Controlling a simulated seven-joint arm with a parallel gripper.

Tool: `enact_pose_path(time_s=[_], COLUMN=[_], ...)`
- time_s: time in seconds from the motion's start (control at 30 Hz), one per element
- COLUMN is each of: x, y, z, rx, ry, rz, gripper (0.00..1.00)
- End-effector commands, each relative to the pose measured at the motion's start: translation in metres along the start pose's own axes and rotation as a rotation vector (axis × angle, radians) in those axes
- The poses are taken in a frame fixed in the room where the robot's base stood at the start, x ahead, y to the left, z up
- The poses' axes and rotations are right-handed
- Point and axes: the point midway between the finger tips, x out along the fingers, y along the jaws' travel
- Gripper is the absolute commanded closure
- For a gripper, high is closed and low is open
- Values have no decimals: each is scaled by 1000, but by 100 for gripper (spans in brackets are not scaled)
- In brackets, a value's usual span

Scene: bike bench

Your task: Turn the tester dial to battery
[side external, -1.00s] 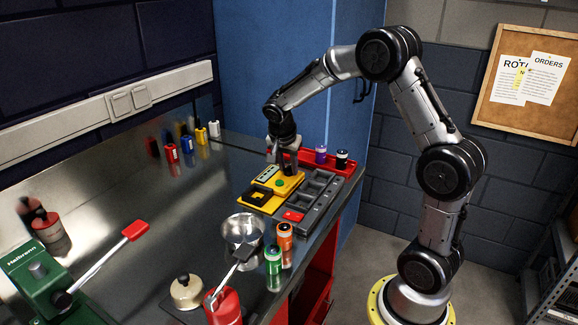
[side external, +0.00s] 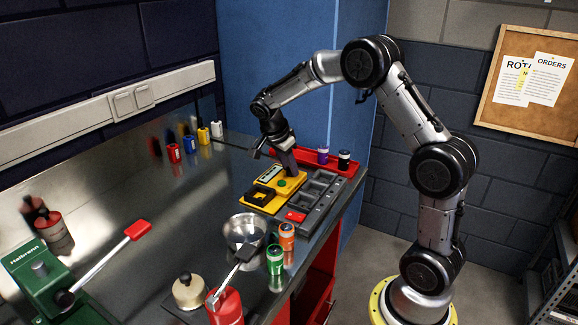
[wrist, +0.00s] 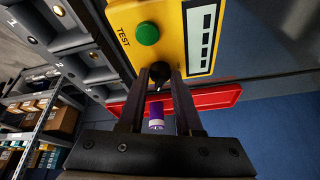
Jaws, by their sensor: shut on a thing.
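The yellow tester (side external: 256,203) lies on the bench, with a black square recess, a green button (side external: 282,183) and a pale panel of dark bars. The wrist view shows its yellow face (wrist: 170,20), the word TEST, the green button (wrist: 147,34) and the bar panel (wrist: 202,38). The black dial (wrist: 160,71) is at the tester's edge. My gripper (wrist: 160,78) is shut on the dial, one finger on each side. In the side view my gripper (side external: 284,160) leans at the tester's far end and hides the dial there. The dial's setting cannot be read.
A grey compartment tray (side external: 318,198) adjoins the tester on the right. A red tray (side external: 340,167) behind holds a purple battery (side external: 323,155) and a black one (side external: 344,160). A metal bowl (side external: 243,231) and orange (side external: 287,237) and green (side external: 274,260) batteries stand in front.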

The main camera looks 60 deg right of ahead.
Motion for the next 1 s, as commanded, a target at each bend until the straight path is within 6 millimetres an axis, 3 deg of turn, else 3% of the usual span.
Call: enact_pose_path(time_s=[0.2,0.23,0.37,0.77,1.0], x=[0,0,0,-6,-47], y=[-1,-1,0,-1,-1], z=[2,2,1,0,1], rx=[0,0,-1,-1,-1], ry=[-4,-4,-3,-1,-2], rz=[-3,-3,-2,-3,-7], gripper=[100,61,38,37,37])
